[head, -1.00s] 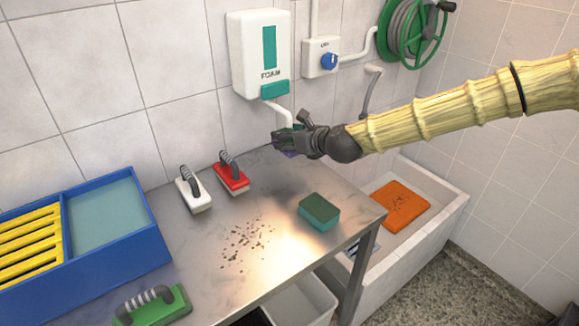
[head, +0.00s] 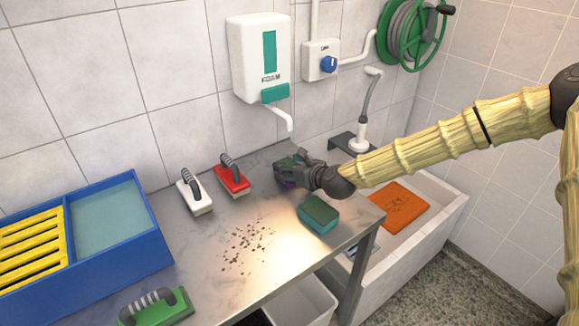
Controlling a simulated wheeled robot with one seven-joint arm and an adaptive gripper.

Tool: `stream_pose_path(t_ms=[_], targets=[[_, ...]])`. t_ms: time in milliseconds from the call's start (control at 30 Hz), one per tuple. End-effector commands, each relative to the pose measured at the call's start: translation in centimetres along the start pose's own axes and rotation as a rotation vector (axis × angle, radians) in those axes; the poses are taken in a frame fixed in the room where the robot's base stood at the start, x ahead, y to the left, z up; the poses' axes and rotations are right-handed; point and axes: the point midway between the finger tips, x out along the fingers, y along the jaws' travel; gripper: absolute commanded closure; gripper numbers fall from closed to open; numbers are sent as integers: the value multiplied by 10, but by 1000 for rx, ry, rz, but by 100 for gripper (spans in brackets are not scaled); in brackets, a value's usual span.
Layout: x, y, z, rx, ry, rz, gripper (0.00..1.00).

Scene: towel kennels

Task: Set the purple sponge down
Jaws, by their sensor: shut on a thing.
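My gripper (head: 299,170) is shut on the purple sponge (head: 287,184), near the back right of the steel table (head: 215,290). Only a small purple edge and a green part of the sponge show, because the fingers cover most of it. The sponge is low, at or just above the table top; I cannot tell whether it touches. A green-and-teal sponge (head: 318,217) lies on the table in front of my gripper.
A red brush (head: 233,180) and a white brush (head: 195,195) stand left of my gripper. Dark crumbs (head: 247,248) lie mid-table. A blue tray (head: 150,262) is at left, with a green brush (head: 155,308) in front. A foam dispenser (head: 258,55) hangs behind. A sink (head: 440,205) stands right.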

Motion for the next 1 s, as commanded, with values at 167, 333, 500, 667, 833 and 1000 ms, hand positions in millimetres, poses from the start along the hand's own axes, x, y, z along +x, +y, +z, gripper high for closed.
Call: stream_pose_path(t_ms=[167, 333, 500, 667, 833, 1000], targets=[[0, 0, 0, 0, 0, 0, 54], [1, 0, -2, 0, -1, 0, 37], [1, 0, -2, 0, 0, 1, 21], [1, 0, -2, 0, 0, 1, 21], [0, 0, 1, -1, 0, 0, 21], [-14, 0, 0, 2, 0, 0, 21]])
